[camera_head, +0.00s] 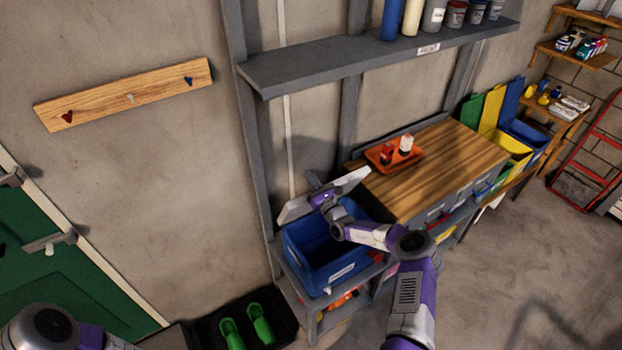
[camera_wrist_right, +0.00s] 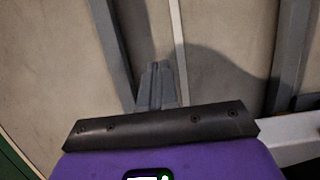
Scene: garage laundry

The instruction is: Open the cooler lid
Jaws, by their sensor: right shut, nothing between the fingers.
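The blue cooler (camera_head: 303,262) stands on a low grey shelf against the wall. Its white lid (camera_head: 352,181) is tilted up along the cooler's back side, and the blue inside of the cooler shows. My right gripper (camera_head: 313,180) is over the cooler at the middle of the lid and hides part of it. In the right wrist view the fingers (camera_wrist_right: 157,80) are closed together with nothing between them, and a pale edge, likely the lid (camera_wrist_right: 300,140), shows at the right. Whether the gripper touches the lid is unclear. My left arm shows at the lower left, its gripper out of frame.
A wooden-topped bench (camera_head: 440,160) with an orange tray (camera_head: 378,163) stands right of the cooler. A grey shelf (camera_head: 350,62) with containers hangs above. A black tray (camera_head: 205,335) with green shoes is on the floor. Open floor lies at the right.

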